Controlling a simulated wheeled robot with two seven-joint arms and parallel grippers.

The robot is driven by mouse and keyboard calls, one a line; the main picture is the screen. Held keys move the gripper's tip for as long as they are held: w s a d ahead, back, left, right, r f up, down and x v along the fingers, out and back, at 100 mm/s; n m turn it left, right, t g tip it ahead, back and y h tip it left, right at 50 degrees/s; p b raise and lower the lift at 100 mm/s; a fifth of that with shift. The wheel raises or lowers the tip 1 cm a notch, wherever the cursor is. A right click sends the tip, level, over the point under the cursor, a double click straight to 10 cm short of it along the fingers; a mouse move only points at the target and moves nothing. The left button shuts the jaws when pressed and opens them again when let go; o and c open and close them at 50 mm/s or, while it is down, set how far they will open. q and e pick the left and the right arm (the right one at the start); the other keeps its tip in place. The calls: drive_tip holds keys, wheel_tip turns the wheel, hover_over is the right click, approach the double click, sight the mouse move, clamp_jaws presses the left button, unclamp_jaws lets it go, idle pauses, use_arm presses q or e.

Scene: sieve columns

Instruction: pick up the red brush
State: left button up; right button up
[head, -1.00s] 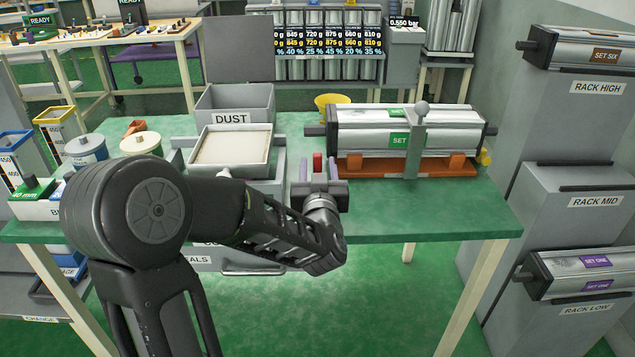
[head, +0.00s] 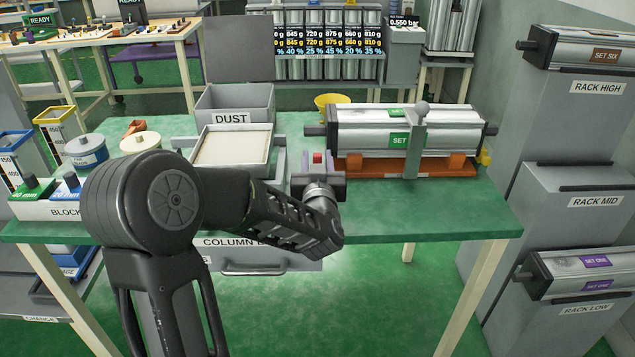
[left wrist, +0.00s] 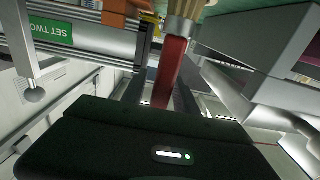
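The red brush shows its red handle (left wrist: 172,72) and pale bristles (left wrist: 184,25) in the left wrist view, running up from my gripper's dark body. In the head view a small piece of the red brush (head: 317,157) shows at the workbench's middle, between the fingers of my left gripper (head: 317,163). The fingers stand on both sides of the handle. Their contact with it is too small and too hidden to make out. My right gripper is out of view.
A grey tray (head: 197,160) and a DUST bin (head: 232,118) stand left of the gripper. A sieve column lies on an orange cradle (head: 375,168) close to its right. A yellow funnel (head: 332,101) is behind. The green bench top (head: 440,207) is clear at front right.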

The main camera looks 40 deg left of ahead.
use_arm(q)
clamp_jaws()
idle(0.5)
wheel_tip(320, 180, up, 10)
drive_tip(key=p, duration=0.2)
idle(0.8)
